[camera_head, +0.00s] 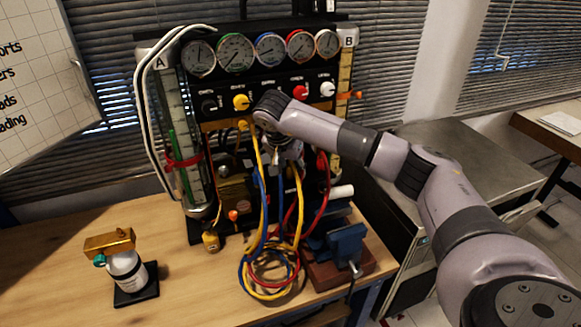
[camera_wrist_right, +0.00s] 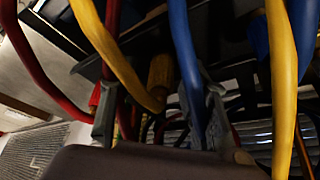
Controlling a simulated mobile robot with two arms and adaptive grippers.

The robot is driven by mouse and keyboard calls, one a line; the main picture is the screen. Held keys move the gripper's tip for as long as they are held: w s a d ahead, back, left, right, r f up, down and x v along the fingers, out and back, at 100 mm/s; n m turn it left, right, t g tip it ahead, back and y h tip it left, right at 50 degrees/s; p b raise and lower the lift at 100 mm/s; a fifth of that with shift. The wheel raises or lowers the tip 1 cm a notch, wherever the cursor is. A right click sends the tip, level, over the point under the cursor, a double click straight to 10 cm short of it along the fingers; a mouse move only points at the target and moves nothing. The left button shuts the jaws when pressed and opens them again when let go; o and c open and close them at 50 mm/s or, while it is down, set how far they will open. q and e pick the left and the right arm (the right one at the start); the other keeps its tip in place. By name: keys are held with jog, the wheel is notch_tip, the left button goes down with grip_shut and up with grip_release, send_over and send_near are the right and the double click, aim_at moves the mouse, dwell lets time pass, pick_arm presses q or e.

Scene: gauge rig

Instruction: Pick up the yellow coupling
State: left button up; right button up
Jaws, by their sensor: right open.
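A dull yellow cylindrical fitting, which looks like the yellow coupling (camera_wrist_right: 160,72), is in the upper middle of the right wrist view. It shows beyond and between the two fingertips, apart from them, with a yellow hose (camera_wrist_right: 105,55) curving down beside it. My right gripper (camera_wrist_right: 160,115) is open, with a finger on each side of the picture's middle; a blue hose (camera_wrist_right: 182,45) crosses at the right finger. In the head view my right gripper (camera_head: 287,152) is at the front of the gauge rig among the hoses, its fingertips partly hidden. My left gripper is not in view.
The gauge rig (camera_head: 265,73) carries several dials and knobs. Yellow, blue and red hoses (camera_head: 268,285) hang in loops to the bench. A blue vise (camera_head: 347,243) stands at right, a white bottle with a brass top (camera_head: 127,268) at left. The bench front-left (camera_head: 55,290) is clear.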

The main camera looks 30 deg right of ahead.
jog(key=shift+c, duration=0.5)
grip_shut()
jog(key=shift+r, duration=0.15)
